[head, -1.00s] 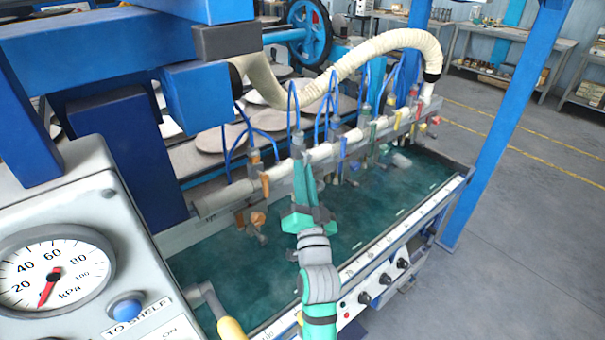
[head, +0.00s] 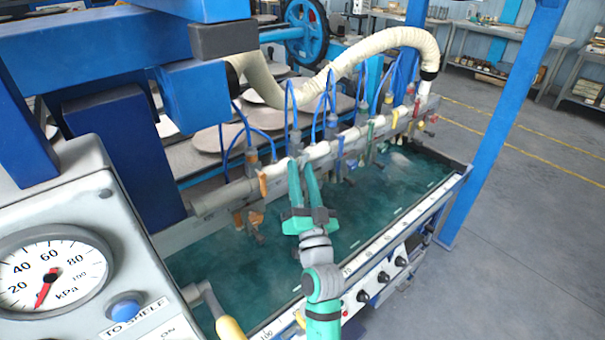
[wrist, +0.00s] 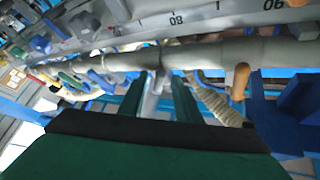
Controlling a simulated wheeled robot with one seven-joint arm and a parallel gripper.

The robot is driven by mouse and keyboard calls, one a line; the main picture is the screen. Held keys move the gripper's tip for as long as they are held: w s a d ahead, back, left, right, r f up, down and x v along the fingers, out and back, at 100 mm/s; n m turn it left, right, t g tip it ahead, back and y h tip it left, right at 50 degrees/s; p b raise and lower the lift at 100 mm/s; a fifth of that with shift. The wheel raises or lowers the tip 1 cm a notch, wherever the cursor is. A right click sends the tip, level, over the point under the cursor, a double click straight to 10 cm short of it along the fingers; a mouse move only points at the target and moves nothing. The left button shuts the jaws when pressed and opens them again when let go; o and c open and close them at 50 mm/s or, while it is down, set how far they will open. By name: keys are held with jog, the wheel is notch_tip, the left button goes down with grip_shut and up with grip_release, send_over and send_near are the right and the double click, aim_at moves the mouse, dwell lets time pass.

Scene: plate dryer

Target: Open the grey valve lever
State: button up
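A grey valve lever (wrist: 154,88) hangs from the pale pipe (wrist: 215,54) in the wrist view. It shows between the two fingers of my gripper (wrist: 158,98), with a gap visible on each side. In the head view my green gripper (head: 302,168) is open, and its fingertips reach up to the pipe (head: 320,150) next to a grey valve fitting (head: 295,143). The lever itself is mostly hidden behind the fingers there. I cannot tell whether a finger touches it.
An orange lever (head: 263,185) is to the left on the same pipe; it also shows in the wrist view (wrist: 240,80). Several coloured levers are to the right. Blue tubes rise above the pipe. The green water tank (head: 375,205) lies below. A gauge panel (head: 60,250) fills the lower left.

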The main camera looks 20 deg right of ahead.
jog(key=shift+s, duration=0.1)
jog(key=v, duration=1)
jog(key=shift+s, duration=0.25)
jog(key=shift+a+f, duration=0.1)
jog(key=shift+f, duration=0.05)
